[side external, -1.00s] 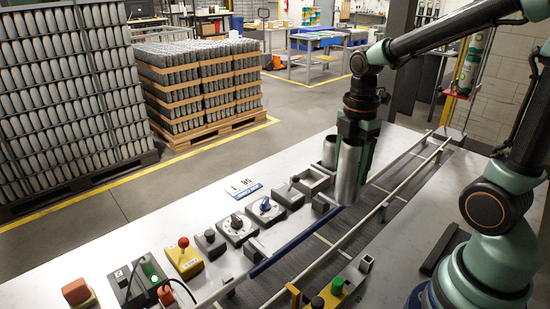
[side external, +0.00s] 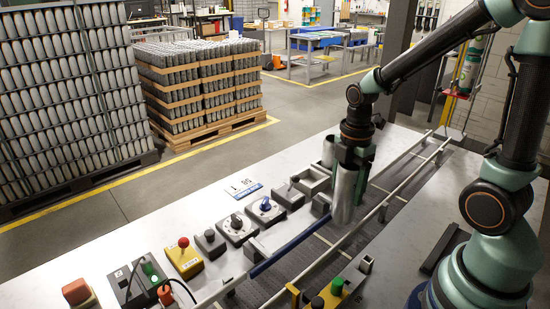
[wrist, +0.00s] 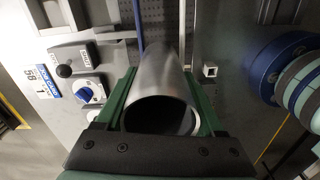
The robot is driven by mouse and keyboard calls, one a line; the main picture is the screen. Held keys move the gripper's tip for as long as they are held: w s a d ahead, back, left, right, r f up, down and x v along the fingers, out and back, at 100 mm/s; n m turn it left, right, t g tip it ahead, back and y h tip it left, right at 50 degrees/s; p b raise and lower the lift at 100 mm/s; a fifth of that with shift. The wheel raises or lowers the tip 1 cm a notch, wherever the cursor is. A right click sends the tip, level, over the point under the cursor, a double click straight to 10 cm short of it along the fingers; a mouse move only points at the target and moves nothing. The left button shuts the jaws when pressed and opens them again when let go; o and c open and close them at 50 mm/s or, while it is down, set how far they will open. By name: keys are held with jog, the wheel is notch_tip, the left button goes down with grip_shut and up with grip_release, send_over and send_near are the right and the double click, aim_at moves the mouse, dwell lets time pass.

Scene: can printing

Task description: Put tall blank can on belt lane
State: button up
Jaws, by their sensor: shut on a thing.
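The tall blank can (side external: 343,196) is a plain silver cylinder, held roughly upright. My gripper (side external: 354,172) is shut on it over the belt lane. In the wrist view the can (wrist: 165,88) lies between the two green fingers of my gripper (wrist: 160,95), its open end toward the camera. The belt lane (side external: 309,254) is a dark strip between a blue rail and a metal rail. I cannot tell whether the can's lower end touches the belt.
A metal guide rail (side external: 346,240) runs along the belt's right side and a blue rail (side external: 290,246) along its left. Another silver can (side external: 328,150) stands behind the held one. Knob boxes (side external: 266,209) and a yellow-based red button (side external: 184,258) line the bench's left side.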

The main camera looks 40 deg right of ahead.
jog(key=shift+f, duration=0.35)
jog(key=o, duration=1.3)
jog(key=shift+r, duration=0.1)
